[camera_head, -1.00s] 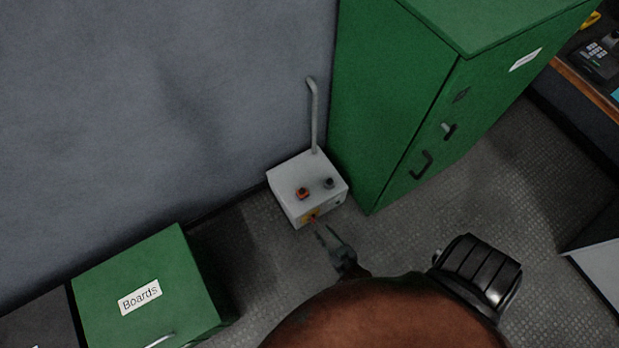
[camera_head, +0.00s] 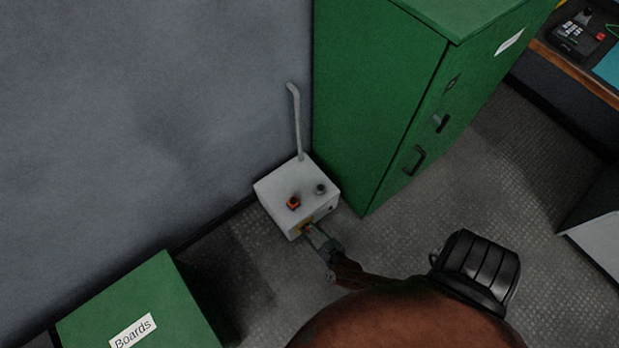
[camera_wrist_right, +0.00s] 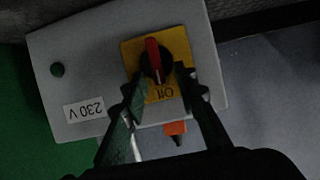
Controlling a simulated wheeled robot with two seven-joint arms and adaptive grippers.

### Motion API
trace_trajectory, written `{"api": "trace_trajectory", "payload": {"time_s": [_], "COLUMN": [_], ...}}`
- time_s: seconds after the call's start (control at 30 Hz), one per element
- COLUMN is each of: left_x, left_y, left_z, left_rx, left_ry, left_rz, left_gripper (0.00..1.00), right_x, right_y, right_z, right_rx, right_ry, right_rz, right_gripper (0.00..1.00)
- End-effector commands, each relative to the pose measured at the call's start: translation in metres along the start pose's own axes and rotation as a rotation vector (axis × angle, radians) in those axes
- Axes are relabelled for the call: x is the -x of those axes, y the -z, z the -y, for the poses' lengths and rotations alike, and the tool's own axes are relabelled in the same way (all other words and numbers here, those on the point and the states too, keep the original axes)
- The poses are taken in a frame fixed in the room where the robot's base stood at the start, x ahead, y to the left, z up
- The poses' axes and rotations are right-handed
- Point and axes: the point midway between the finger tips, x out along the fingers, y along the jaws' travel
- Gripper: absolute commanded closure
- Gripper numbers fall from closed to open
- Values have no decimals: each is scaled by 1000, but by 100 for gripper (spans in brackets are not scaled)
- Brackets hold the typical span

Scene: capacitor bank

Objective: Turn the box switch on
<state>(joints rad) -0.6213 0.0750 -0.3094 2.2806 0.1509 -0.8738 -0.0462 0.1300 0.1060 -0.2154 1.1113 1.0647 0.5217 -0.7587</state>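The light grey switch box (camera_head: 283,186) stands on the floor by the wall. The wrist view shows its front, with a rotary switch with a red handle (camera_wrist_right: 153,60) on a yellow plate (camera_wrist_right: 130,52). The handle lies roughly upright in that picture, one end towards the upside-down "Off" label (camera_wrist_right: 160,93). My right gripper (camera_head: 309,232) is at the front face of the box. In the wrist view its two fingers (camera_wrist_right: 160,80) are apart, one on each side of the switch, with gaps to the red handle. Contact with the dark knob base is unclear. My left gripper is not in view.
A tall green cabinet (camera_head: 375,90) stands right beside the box. A pipe (camera_head: 298,120) rises behind the box. A red button (camera_head: 294,203) and a grey knob (camera_head: 320,190) are on its top. A green "Boards" box (camera_head: 150,290) is at lower left.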

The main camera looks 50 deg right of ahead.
Motion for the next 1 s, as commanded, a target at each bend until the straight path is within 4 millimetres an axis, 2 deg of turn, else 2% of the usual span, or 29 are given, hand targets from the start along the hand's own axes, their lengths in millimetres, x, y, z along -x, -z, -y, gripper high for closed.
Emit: {"api": "trace_trajectory", "payload": {"time_s": [0.03,0.37,0.83,1.0], "left_x": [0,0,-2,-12], "left_y": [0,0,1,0], "left_z": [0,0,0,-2], "left_rx": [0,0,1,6], "left_ry": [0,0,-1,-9], "left_rz": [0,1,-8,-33], "left_gripper": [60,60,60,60], "right_x": [0,0,0,0], "right_y": [0,0,0,-2], "right_z": [0,0,-2,-5], "right_rx": [0,0,-21,-83], "right_ry": [0,0,8,36], "right_rz": [0,0,0,2], "right_gripper": [77,100,100,100]}}
